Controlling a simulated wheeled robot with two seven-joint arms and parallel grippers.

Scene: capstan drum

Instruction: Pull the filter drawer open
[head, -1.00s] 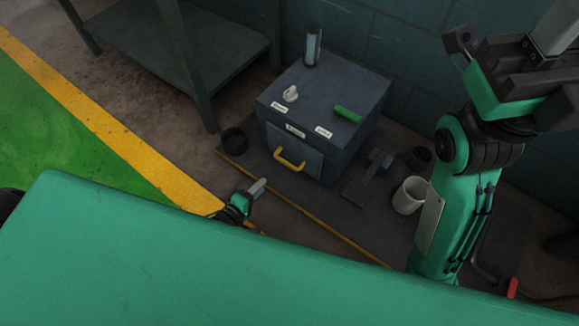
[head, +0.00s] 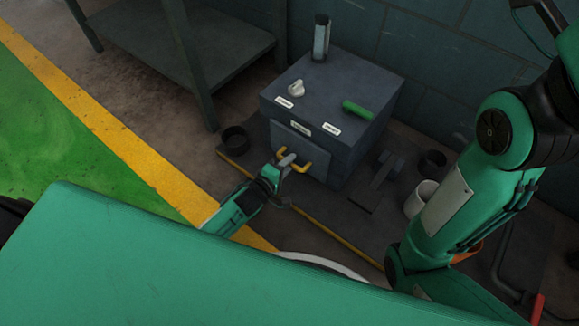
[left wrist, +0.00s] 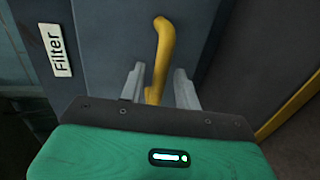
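The filter drawer (head: 292,138) is the front panel of a dark grey box; it looks flush with the box front. Its yellow handle (head: 318,168) is partly hidden by my left gripper (head: 287,163) in the head view. In the left wrist view a "Filter" label (left wrist: 55,50) shows beside the yellow handle (left wrist: 164,45). The fingers of my left gripper (left wrist: 159,88) are open, one on each side of the handle's bar, with gaps visible. My right arm shows at the right of the head view, but its gripper is out of view.
The box (head: 335,75) has a white knob (head: 296,89), a green handle (head: 357,109) and an upright cylinder (head: 321,38) on top. A black cup (head: 234,140) stands to its left, a white pot (head: 420,197) to its right. A metal table (head: 165,45) stands at the upper left.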

